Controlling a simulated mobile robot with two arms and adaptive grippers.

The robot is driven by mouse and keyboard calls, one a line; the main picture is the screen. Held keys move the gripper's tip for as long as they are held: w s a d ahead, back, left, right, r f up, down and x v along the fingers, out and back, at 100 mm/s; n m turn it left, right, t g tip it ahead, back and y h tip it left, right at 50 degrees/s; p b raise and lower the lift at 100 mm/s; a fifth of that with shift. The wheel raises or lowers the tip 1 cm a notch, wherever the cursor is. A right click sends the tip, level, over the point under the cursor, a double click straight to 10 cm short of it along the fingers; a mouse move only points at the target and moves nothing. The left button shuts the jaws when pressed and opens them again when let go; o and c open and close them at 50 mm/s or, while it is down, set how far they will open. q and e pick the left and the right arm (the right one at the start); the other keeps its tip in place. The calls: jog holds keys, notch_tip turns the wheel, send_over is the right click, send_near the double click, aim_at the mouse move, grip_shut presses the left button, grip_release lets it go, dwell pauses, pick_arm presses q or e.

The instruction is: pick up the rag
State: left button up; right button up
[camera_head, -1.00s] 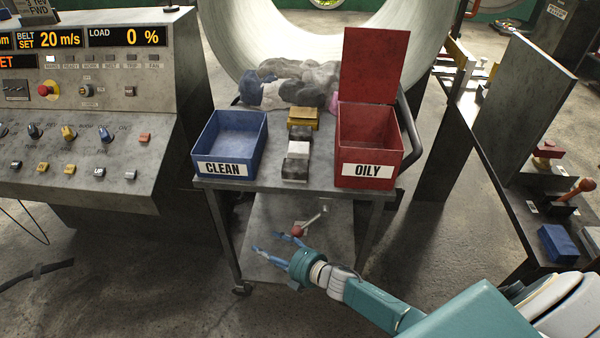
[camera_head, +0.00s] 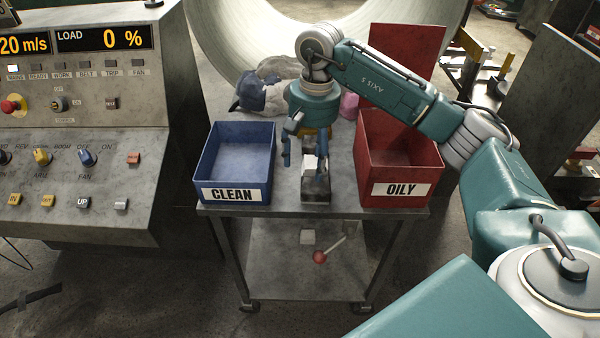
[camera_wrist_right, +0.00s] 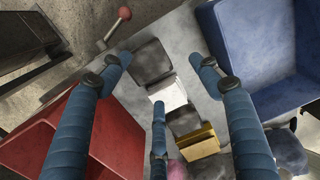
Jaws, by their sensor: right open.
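A heap of rags lies at the back of the cart top: a blue rag (camera_head: 252,94), grey cloth (camera_head: 280,68) and a pink rag (camera_head: 349,106). My right arm hides part of the heap in the head view. My right gripper (camera_head: 305,158) points down, open and empty, above the row of blocks between the two bins, in front of the heap. Its spread blue fingers also show in the right wrist view (camera_wrist_right: 163,78). My left gripper is not in view.
The blue CLEAN bin (camera_head: 235,160) stands left of the gripper, the red OILY bin (camera_head: 400,160) with raised lid right. Dark and white blocks (camera_head: 316,187) and a gold one (camera_wrist_right: 200,146) lie between. A red-knobbed lever (camera_head: 320,256) is below. A control panel (camera_head: 90,120) stands left.

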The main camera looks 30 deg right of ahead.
aim_at(316, 185)
jog(key=shift+w+d+f+h, duration=0.1)
jog(key=shift+d+f+h, duration=0.1)
jog(key=shift+d, duration=0.4)
jog(key=shift+w+d+f+h, duration=0.1)
jog(key=shift+d+f, duration=0.05)
jog(key=shift+d, duration=0.4)
jog(key=f, duration=0.1)
jog(key=s+f+p, duration=0.1)
jog(key=f, duration=0.1)
jog(key=shift+s+a+f, duration=0.15)
jog(key=shift+s+f, duration=0.05)
jog(key=shift+f+p, duration=0.35)
jog(key=shift+f, duration=0.05)
jog(key=f+p, duration=0.1)
jog(key=f, duration=0.2)
jog(key=shift+s+a+f+p, duration=0.2)
jog(key=shift+f+p, duration=0.05)
jog(key=shift+p, duration=0.1)
jog(key=shift+f, duration=0.35)
jog(key=shift+w+f, duration=0.1)
jog(key=shift+f, duration=0.15)
jog(key=c, duration=0.4)
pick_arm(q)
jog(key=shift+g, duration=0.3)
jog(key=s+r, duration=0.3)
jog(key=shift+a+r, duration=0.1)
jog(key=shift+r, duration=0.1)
pick_arm(e)
jog(key=c, duration=0.5)
